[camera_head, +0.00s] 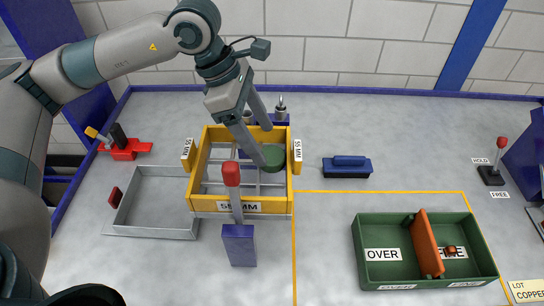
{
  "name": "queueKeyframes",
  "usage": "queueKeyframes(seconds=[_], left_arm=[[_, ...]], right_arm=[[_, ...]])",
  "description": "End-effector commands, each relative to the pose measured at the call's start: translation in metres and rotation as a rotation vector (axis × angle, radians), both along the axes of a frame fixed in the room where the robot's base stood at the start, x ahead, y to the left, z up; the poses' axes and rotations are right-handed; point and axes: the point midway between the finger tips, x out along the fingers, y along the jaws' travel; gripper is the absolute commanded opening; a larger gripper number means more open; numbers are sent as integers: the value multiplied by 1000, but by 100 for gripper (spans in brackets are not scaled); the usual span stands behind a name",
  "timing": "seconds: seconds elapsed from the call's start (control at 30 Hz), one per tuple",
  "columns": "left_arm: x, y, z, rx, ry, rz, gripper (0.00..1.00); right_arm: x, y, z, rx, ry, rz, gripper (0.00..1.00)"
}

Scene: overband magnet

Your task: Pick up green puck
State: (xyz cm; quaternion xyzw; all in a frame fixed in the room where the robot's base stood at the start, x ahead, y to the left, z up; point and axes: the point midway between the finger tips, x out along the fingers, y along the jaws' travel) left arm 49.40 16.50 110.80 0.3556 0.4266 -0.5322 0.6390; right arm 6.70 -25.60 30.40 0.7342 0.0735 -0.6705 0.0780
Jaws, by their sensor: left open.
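The green puck (271,160) is in the right part of a yellow-framed box (240,206) labelled 55 MM. My left gripper (263,146) comes down into the box from above with its fingers apart. The tip of its nearer finger overlaps the puck's left edge in the picture, and I cannot tell if they touch. The farther finger ends just behind the puck. Part of the puck is hidden by the nearer finger. My right gripper is not in view.
A red-knobbed lever (232,178) on a blue block stands before the box. A grey tray (153,228) is left, a blue block (347,168) right. A green bin (373,282) with an orange divider (427,240) stands at front right. A HOLD/FREE lever (495,165) is far right.

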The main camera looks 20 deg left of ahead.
Motion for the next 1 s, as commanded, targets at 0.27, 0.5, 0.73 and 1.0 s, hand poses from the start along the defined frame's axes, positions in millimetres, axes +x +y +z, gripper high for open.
queueKeyframes(seconds=[0.27,0.5,0.73,1.0], left_arm=[[7,-7,-23,2,5,0,68],[9,-15,-44,0,1,1,68],[9,-15,-45,0,0,1,68],[9,-15,-45,0,0,1,61]], right_arm=[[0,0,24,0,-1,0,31],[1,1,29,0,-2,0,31],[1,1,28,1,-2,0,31],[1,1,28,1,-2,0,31]])
